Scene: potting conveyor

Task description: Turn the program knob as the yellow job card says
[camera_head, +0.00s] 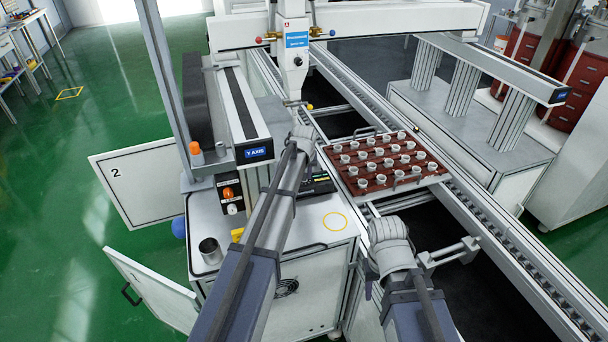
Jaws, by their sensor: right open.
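A black panel on the left of the white cabinet carries an orange knob or switch (228,193) and a white round knob (233,209). I cannot tell which control is the program knob, and the labels are too small to read. A small yellow piece (237,235), perhaps the job card, lies on the cabinet top beside my left arm. A dark control box (318,183) is partly hidden behind that arm.
A brown tray (351,187) of several small white pots sits on the conveyor. A cabinet door (150,290) stands open at lower left. The Y-axis beam (240,110) rises behind.

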